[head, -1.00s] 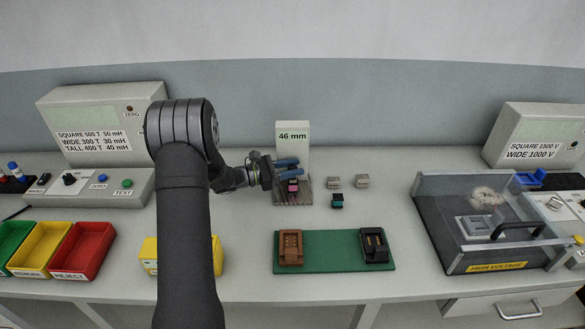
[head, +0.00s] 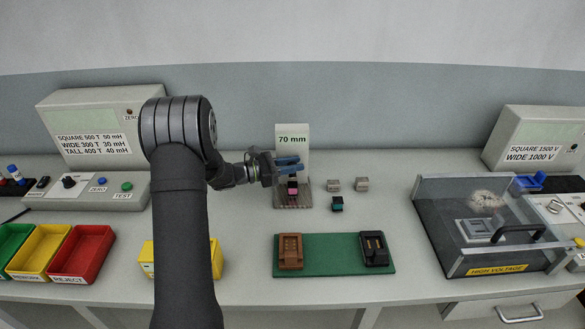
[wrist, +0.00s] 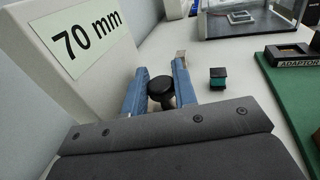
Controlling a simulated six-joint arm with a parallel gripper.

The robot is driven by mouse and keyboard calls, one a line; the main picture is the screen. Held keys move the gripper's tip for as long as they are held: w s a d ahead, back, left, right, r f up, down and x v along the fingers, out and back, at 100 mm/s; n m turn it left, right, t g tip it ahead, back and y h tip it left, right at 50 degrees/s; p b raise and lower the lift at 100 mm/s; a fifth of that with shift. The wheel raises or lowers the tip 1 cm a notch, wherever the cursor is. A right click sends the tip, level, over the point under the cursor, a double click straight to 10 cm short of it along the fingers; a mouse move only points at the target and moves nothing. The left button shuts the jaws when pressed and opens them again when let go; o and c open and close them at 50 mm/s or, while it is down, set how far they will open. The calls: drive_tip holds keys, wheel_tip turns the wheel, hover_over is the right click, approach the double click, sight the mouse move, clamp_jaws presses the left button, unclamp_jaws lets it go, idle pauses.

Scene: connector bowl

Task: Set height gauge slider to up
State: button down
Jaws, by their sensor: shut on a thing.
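The height gauge (head: 293,137) is a white upright panel whose display reads 70 mm. It stands on a grey ribbed base (head: 293,202) at the back of the bench. My gripper (head: 288,165) is in front of the panel, its blue fingers shut on the black round slider knob (wrist: 160,88), which shows between them in the wrist view. A pink and black part (head: 292,187) is on the gauge base below the fingers.
Two small grey blocks (head: 347,184) and a teal-black connector (head: 337,204) lie right of the gauge. A green board (head: 330,262) with brown and black adaptors is in front. A high-voltage box (head: 490,225) stands at right, bins (head: 84,254) at left.

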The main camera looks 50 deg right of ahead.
drive_tip(key=c, duration=1.5)
unclamp_jaws()
drive_tip(key=shift+r, duration=0.25)
drive_tip(key=shift+o, duration=0.2)
drive_tip(key=v, duration=1.7)
drive_tip(key=shift+w+a, duration=0.15)
drive_tip(key=shift+a, duration=0.1)
drive_tip(key=x, duration=1.7)
drive_tip(key=shift+d+f, duration=0.1)
drive_tip(key=shift+d, duration=0.05)
drive_tip(key=shift+d+f, duration=0.1)
drive_tip(key=shift+f, duration=0.4)
